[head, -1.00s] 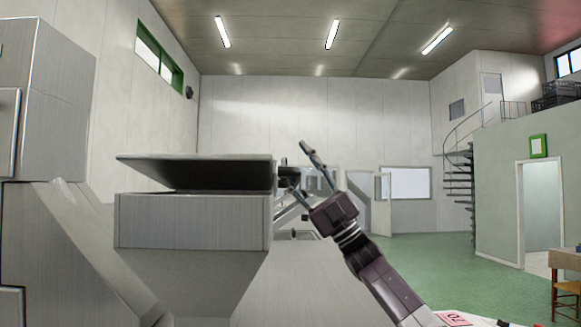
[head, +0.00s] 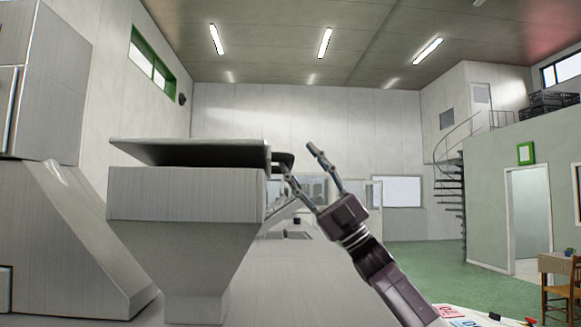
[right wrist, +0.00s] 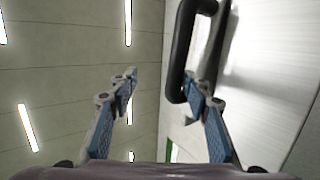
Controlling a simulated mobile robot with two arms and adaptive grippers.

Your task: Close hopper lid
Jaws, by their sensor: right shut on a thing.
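The hopper (head: 185,195) is a grey metal box with a tapering lower part, left of centre in the head view. In the right wrist view (right wrist: 165,84) the handle lies against the right finger, and the left finger stands apart. My left gripper is out of view.
A large grey metal machine (head: 60,220) stands close on the hopper's left. A grey surface (head: 290,285) extends behind and right of the hopper. Green floor (head: 425,260) is open at the right, near a wooden chair (head: 560,297) and a spiral staircase (head: 450,190).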

